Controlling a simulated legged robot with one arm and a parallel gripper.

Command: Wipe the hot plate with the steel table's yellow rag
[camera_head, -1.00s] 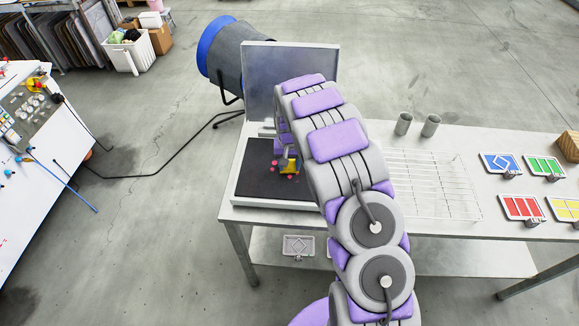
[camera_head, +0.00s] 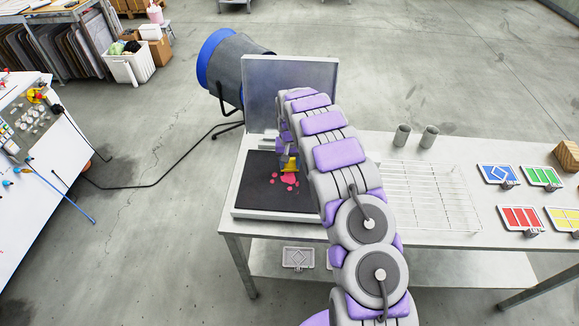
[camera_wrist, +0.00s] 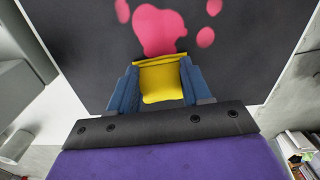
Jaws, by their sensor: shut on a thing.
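The hot plate (camera_head: 262,194) has a dark square top and a raised grey lid, and stands at the left end of the steel table (camera_head: 360,230). Pink-red stains (camera_head: 285,179) lie on its dark top; in the wrist view a large pink patch (camera_wrist: 158,30) and smaller spots show just beyond the fingers. My gripper (camera_wrist: 160,82) is shut on the yellow rag (camera_wrist: 162,84), which sits between its blue fingers. In the head view the yellow rag (camera_head: 291,164) is over the dark top, beside the stains. I cannot tell whether it touches the surface. My arm hides the plate's right side.
A wire rack (camera_head: 430,195), two grey cups (camera_head: 402,136) and several coloured tiles (camera_head: 520,218) stand on the table right of my arm. A blue-rimmed drum heater (camera_head: 225,65) stands behind the plate. A white control panel (camera_head: 40,150) is at the left.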

